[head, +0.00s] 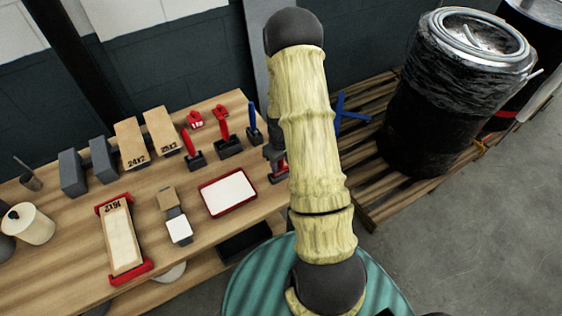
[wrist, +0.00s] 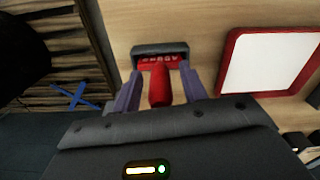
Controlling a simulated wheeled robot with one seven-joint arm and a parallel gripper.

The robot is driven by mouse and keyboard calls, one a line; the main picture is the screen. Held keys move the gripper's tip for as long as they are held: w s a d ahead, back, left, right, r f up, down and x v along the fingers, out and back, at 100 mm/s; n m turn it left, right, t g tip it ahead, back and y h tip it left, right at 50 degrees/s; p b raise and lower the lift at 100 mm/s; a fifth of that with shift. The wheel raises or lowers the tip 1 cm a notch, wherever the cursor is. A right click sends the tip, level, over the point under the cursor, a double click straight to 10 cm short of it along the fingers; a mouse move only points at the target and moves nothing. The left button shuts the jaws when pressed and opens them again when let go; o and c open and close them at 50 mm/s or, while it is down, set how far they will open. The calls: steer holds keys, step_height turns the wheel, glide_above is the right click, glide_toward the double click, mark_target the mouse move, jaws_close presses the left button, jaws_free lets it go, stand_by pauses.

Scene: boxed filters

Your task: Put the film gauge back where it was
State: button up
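A red-handled tool (wrist: 159,85) with lettering on its red head is between my gripper's fingers in the wrist view. A dark block (wrist: 160,48) is at its far end. No label reads film gauge. Similar red tools (head: 190,142) (head: 222,120) and a blue tool (head: 252,114) stand in dark holders.
A red-rimmed white tray (head: 204,202) lies left of my gripper on the wooden table (head: 75,235). Boxes labelled 24x2 (head: 129,142) and 25x2 (head: 159,130) stand behind; a 16x2 box (head: 121,238) lies in a red holder. A wrapped drum (head: 430,110) stands on a pallet at right.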

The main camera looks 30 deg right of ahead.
steer(key=shift+r, duration=0.1)
step_height(320, 180, up, 12)
steer(key=b, duration=0.3)
stand_by(0.5)
stand_by(0.4)
steer(key=s+a+r+m+t, duration=0.1)
steer(key=s+a+r, duration=0.2)
steer(key=s+a, duration=0.3)
steer(key=s+a+r+m+t, duration=0.1)
steer(key=s+a+r, duration=0.3)
steer(key=s+a, duration=0.2)
steer(key=shift+s+a+r+t, duration=0.25)
steer(key=shift+a+t, duration=0.05)
steer(key=shift+a, duration=0.5)
